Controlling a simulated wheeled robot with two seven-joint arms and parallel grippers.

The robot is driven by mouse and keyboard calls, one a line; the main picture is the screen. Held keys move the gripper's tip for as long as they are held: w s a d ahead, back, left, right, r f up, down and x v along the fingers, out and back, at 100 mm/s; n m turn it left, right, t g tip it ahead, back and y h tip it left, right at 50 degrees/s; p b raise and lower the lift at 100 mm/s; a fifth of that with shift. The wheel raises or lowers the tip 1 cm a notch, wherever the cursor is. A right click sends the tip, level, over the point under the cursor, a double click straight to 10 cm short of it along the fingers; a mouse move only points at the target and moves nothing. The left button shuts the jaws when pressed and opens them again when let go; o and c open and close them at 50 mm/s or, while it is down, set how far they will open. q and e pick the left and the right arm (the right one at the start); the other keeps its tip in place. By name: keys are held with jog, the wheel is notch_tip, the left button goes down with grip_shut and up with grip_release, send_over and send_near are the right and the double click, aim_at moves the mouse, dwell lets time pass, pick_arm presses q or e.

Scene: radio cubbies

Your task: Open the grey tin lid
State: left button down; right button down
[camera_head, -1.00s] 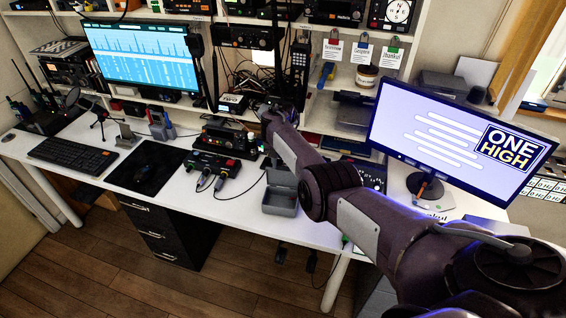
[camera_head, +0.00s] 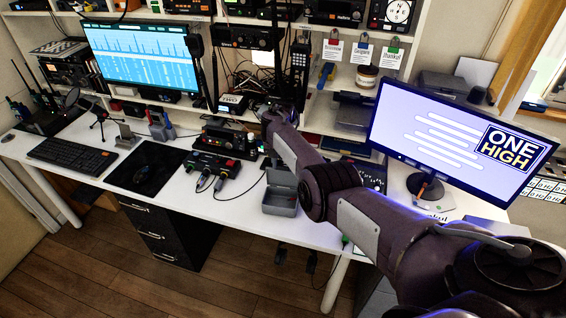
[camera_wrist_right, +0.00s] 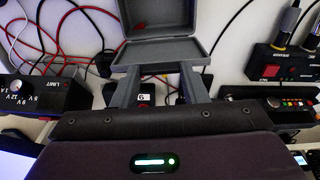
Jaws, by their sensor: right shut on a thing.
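The grey tin (camera_head: 280,208) stands on the white desk near its front edge, with its inside showing. Its grey lid (camera_head: 281,178) is raised and tilted back at the far side. In the right wrist view the tin (camera_wrist_right: 150,18) is at the top and the open lid (camera_wrist_right: 160,50) hangs below it. My right gripper (camera_wrist_right: 160,70) has a finger towards each side of the lid and is shut on it. In the head view my right arm hides most of that gripper. My left gripper is not in view.
A black radio box with cables (camera_head: 217,164) is left of the tin. A monitor (camera_head: 460,140) stands to the right, beyond my arm. A black mat (camera_head: 147,168) and keyboard (camera_head: 72,155) lie further left. Loose cables and a box labelled LIMIT (camera_wrist_right: 40,95) lie close to the gripper.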

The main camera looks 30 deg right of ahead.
jog(key=shift+f, duration=0.1)
jog(key=c, duration=1.3)
grip_release()
jog(key=o, duration=0.5)
jog(key=shift+w+d, duration=0.1)
jog(key=shift+c, duration=0.2)
notch_tip(320, 180, up, 8)
jog(key=p, duration=0.1)
jog(key=shift+s+a+f, duration=0.2)
jog(key=shift+s, duration=0.05)
